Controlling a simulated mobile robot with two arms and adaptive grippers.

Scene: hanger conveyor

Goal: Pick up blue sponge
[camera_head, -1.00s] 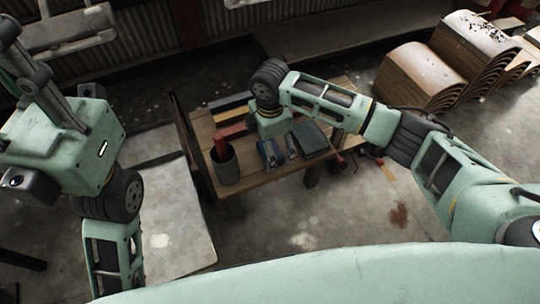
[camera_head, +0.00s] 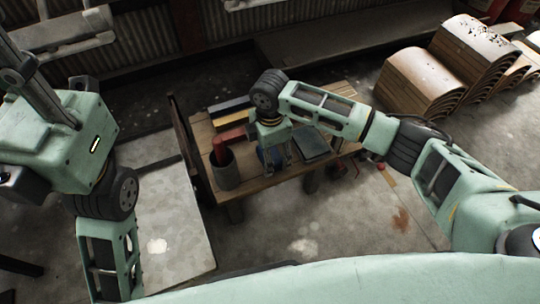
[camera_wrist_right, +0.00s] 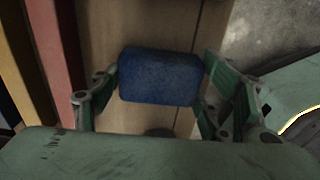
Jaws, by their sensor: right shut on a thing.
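The blue sponge (camera_wrist_right: 160,76) sits between the two fingers of my right gripper (camera_wrist_right: 160,92) in the right wrist view, with a finger against each short side. The gripper is shut on it. In the head view my right gripper (camera_head: 276,162) points down over the wooden table, and a bit of the blue sponge (camera_head: 264,156) shows beside its fingers. I cannot tell whether the sponge touches the tabletop. My left arm stands at the left of the head view; its fingertips cannot be made out clearly.
On the wooden table (camera_head: 255,184) stand a dark cup (camera_head: 225,174) holding something red, left of the gripper, and a dark flat box (camera_head: 311,143) to the right. Coloured bars (camera_head: 230,118) lie behind. Stacked curved panels (camera_head: 420,82) stand at the right.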

